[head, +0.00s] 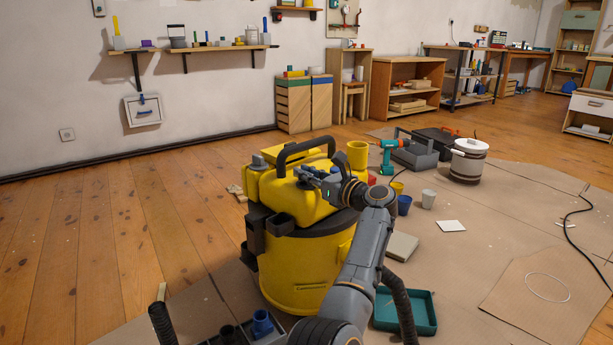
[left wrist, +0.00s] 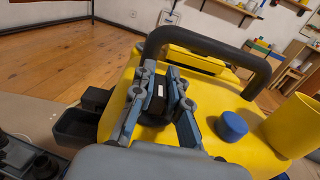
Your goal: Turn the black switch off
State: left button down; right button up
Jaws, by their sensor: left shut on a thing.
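A yellow vacuum-like machine (head: 300,270) with a black carrying handle stands on the cardboard. My left gripper (head: 318,178) is at the top of its yellow lid. In the left wrist view, the black switch (left wrist: 157,92) sits on the yellow top, between the two blue-grey fingers of the left gripper (left wrist: 161,84), which is shut on it. The fingers hide the switch's sides, and its on or off position cannot be read. In the head view the gripper covers the switch. My right gripper is not in view.
The black handle (left wrist: 205,42) arches just behind the fingers. A blue knob (left wrist: 232,126) and a yellow cylinder (left wrist: 291,126) are to their right.

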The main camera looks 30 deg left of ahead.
pick_arm(q)
jog(key=c, duration=1.3)
grip_release()
jog(key=shift+d, duration=0.25)
jog(key=v, duration=0.7)
